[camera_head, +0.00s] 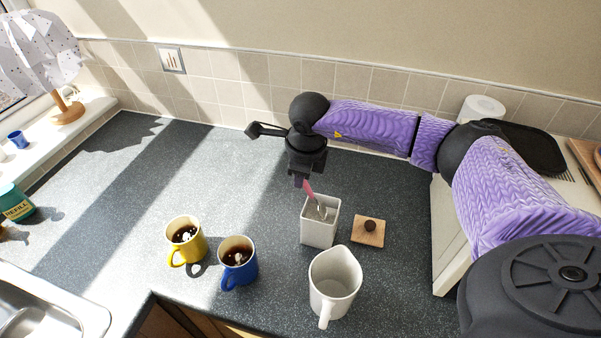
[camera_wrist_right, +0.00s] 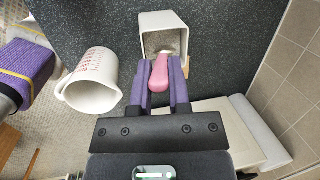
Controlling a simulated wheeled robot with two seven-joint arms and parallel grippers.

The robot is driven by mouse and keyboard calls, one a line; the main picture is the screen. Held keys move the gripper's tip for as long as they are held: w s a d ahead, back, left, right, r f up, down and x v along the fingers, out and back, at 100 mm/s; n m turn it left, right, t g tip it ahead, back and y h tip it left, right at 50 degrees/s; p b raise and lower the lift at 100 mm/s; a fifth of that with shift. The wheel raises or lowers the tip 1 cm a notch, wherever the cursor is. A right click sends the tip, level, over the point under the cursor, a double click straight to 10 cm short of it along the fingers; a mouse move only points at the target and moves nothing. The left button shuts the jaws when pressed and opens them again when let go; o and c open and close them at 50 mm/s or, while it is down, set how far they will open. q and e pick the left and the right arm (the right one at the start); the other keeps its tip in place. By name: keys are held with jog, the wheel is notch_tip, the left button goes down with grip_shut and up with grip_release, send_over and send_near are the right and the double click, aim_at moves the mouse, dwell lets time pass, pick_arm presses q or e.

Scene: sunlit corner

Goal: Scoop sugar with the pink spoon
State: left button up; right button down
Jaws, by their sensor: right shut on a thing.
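The pink spoon (camera_head: 309,190) is held by its handle in my right gripper (camera_head: 302,181), which is shut on it. The spoon's metal end reaches into the white square sugar canister (camera_head: 318,233); how deep it sits in the sugar I cannot tell. In the right wrist view, the pink handle (camera_wrist_right: 159,74) lies between the purple fingers (camera_wrist_right: 163,82), with the canister (camera_wrist_right: 164,20) just beyond them. The canister stands upright and open on the counter. My left gripper is not in view.
A wooden lid with a dark knob (camera_head: 369,230) lies right of the canister. A white jug (camera_head: 334,284) stands in front. A yellow mug (camera_head: 185,240) and a blue mug (camera_head: 238,262), both with dark drink, stand to the left. A sink (camera_head: 50,305) is at the lower left.

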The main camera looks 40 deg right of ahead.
jog(key=p+v, duration=0.2)
jog(key=v, duration=0.1)
jog(key=w+p+v, duration=0.1)
jog(key=p+v, duration=0.2)
jog(key=v, duration=0.1)
jog(key=shift+w+d+r, duration=0.1)
jog(key=shift+w+r, duration=0.05)
jog(key=shift+w, duration=0.1)
dwell(0.5)
